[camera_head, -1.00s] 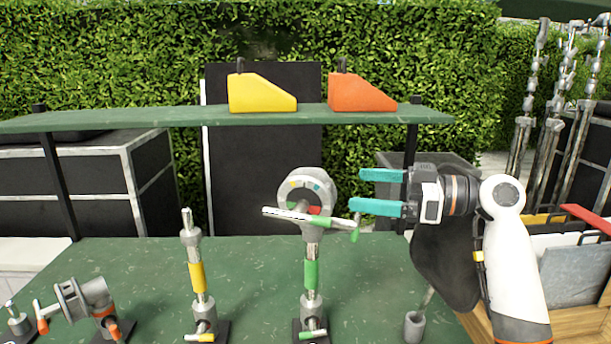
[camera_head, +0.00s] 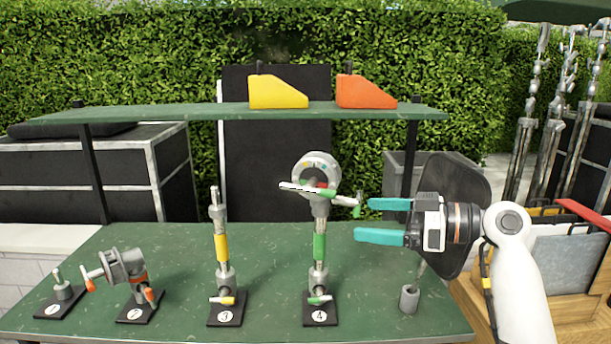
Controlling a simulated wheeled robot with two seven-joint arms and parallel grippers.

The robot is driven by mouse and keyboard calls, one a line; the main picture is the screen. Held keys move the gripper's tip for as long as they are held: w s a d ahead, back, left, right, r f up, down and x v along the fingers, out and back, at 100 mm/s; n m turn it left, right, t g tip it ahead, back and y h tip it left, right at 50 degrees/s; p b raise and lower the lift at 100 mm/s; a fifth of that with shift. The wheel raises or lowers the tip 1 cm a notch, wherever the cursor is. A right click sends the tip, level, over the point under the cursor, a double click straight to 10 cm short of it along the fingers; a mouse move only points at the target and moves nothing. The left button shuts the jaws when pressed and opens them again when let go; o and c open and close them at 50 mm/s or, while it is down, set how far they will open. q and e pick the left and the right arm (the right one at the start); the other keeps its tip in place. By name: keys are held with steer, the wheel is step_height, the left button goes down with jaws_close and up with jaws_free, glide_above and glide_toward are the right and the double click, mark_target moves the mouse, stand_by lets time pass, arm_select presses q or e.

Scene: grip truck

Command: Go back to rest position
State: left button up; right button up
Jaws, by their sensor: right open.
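My right gripper (camera_head: 382,221) is at the right of the head view, its two teal fingers apart and pointing left, with nothing between them. It is above the right part of the green table (camera_head: 150,262). The fingertips are just right of the green-marked stand (camera_head: 319,247) on base 4, which carries a round grey head (camera_head: 316,170) and a crossbar. The fingertips and the crossbar's right end look close in the picture; I cannot tell the gap in depth. My left gripper is out of view.
A yellow-marked stand (camera_head: 221,247), a grey clamp (camera_head: 124,268) and a small post (camera_head: 63,290) stand further left. A green shelf (camera_head: 200,112) holds yellow (camera_head: 277,93) and orange (camera_head: 365,92) wedges. A grey socket (camera_head: 409,298) and a black paddle (camera_head: 462,190) are near my right arm.

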steer(key=s+f+m+h, duration=0.2)
steer(key=s+f+h, duration=0.15)
steer(key=f, duration=0.65)
steer(key=s+f+m+h, duration=0.2)
steer(key=s+f, duration=0.2)
steer(key=f, duration=0.5)
steer(key=s+f+m+h, duration=0.2)
steer(key=s+f, duration=0.1)
steer(key=f, duration=0.7)
steer(key=s+d+f+m+g+h, duration=0.1)
steer(key=s+d+f+m+h, duration=0.3)
steer(key=s, duration=0.7)
steer(key=s+d+f+m+g+h, duration=0.2)
steer(key=s+d+f+h, duration=0.3)
steer(key=s, duration=0.7)
step_height(320, 180, down, 26)
steer(key=a+g+y, duration=0.1)
steer(key=s+d+f+g, duration=0.1)
steer(key=s+d+f, duration=0.2)
steer(key=s+f, duration=1.4)
steer(key=shift+f+n, duration=0.35)
steer(key=shift+n, duration=0.05)
steer(key=shift+s, duration=0.1)
steer(key=shift+c, duration=0.3)
